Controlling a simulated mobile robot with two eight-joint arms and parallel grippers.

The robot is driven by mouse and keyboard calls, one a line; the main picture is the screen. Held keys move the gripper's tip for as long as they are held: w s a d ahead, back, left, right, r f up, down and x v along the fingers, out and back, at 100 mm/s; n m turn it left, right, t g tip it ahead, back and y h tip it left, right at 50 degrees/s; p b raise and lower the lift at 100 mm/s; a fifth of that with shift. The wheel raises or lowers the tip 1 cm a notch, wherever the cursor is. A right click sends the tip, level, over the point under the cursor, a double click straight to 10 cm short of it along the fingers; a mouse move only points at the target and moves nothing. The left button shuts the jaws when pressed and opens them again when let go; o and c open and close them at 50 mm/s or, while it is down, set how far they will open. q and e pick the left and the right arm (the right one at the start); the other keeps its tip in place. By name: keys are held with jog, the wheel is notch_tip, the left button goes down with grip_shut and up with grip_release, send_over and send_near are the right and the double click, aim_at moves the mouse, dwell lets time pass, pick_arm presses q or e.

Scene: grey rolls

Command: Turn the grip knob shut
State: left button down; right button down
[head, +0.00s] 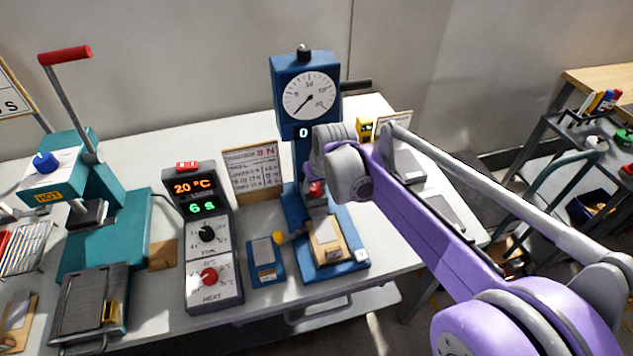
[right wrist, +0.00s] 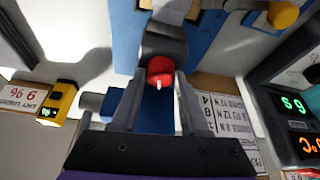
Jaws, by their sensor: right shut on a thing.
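The blue tester (head: 305,75) stands on the table with a round dial and a display reading 0. A small red knob (head: 316,189) sits on a grey clamp at the tester's front, above its blue base. In the right wrist view the red knob (right wrist: 160,70) lies between the fingertips, with a white mark on its face. My right gripper (right wrist: 160,88) is shut on the knob. In the head view, my right wrist covers part of the tester's column, and the fingers are mostly hidden. My left gripper is not in view.
A control box (head: 205,262) shows 20 °C and 6 s. A teal press (head: 100,230) with a red-handled lever stands at left.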

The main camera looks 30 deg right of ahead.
jog(key=m+h, duration=0.1)
jog(key=m, duration=0.1)
jog(key=m+h, duration=0.1)
jog(key=m, duration=0.2)
jog(key=shift+w+a+m+g+p, duration=0.1)
jog(key=shift+a+m+g+p, duration=0.1)
jog(key=shift+m+g+p, duration=0.15)
jog(key=m, duration=0.2)
jog(key=m+g+h, duration=0.1)
jog(key=m, duration=0.1)
jog(key=shift+m+h+p, duration=0.25)
jog(key=shift+h+p, duration=0.05)
jog(key=shift+p, duration=0.1)
jog(key=shift+c, duration=2)
grip_release()
jog(key=shift+g, duration=0.25)
jog(key=shift+r, duration=0.1)
jog(key=v, duration=1)
jog(key=shift+a+r+p, duration=0.15)
jog(key=shift+r+p, duration=0.2)
jog(key=shift+p, duration=0.1)
